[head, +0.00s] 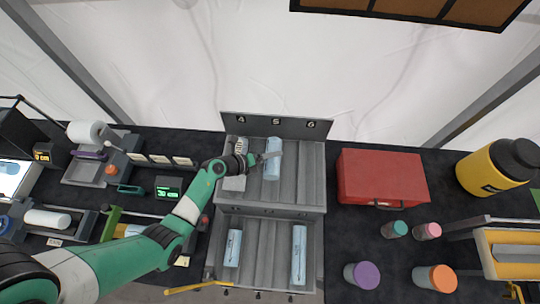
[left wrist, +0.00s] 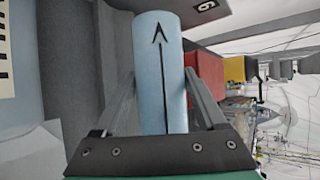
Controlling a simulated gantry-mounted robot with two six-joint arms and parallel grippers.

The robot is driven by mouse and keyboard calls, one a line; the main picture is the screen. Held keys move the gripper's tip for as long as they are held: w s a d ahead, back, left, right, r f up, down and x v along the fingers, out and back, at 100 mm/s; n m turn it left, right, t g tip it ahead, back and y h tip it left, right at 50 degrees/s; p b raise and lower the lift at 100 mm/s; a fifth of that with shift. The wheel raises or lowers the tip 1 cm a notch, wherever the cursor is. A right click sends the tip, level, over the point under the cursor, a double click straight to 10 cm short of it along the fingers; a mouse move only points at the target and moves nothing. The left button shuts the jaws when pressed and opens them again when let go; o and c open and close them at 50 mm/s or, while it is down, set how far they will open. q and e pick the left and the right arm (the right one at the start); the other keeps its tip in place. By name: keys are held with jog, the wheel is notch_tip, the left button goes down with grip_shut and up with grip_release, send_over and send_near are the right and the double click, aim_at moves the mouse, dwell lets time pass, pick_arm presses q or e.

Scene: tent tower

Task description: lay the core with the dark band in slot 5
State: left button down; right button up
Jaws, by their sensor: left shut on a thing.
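My left gripper (head: 264,158) is shut on a light-blue core (head: 273,165) at the slot marked 5 of the upper grey rack (head: 316,180). In the left wrist view the core (left wrist: 160,60) stands between both fingers, with a black arrow on its side. No dark band shows on its visible part. The core lies along the slot in the head view; I cannot tell whether it touches the bottom. A pale, partly hidden piece (head: 234,183) is in the slot marked 4. The slot marked 6 (head: 304,165) looks empty. My right gripper is not in view.
The lower grey rack (head: 265,255) holds two light-blue cores (head: 233,248) (head: 299,254) with arrows. A red box (head: 382,175) is right of the racks. Several lidded jars and a yellow drum (head: 492,168) stand further right. A green-lit display (head: 168,188) is at left.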

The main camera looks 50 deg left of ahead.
pick_arm(q)
jog(key=shift+f+b, duration=1.55)
jog(key=shift+f, duration=0.75)
jog(key=shift+s+f, duration=0.15)
jog(key=shift+f, duration=0.45)
grip_release()
jog(key=shift+s, duration=0.1)
jog(key=r+p, duration=0.1)
jog(key=s+r+p, duration=0.1)
jog(key=shift+s+a+r+p, duration=0.15)
jog(key=shift+r+p, duration=0.1)
jog(key=shift+p, duration=0.15)
jog(key=p+v, duration=0.6)
jog(key=v, duration=0.3)
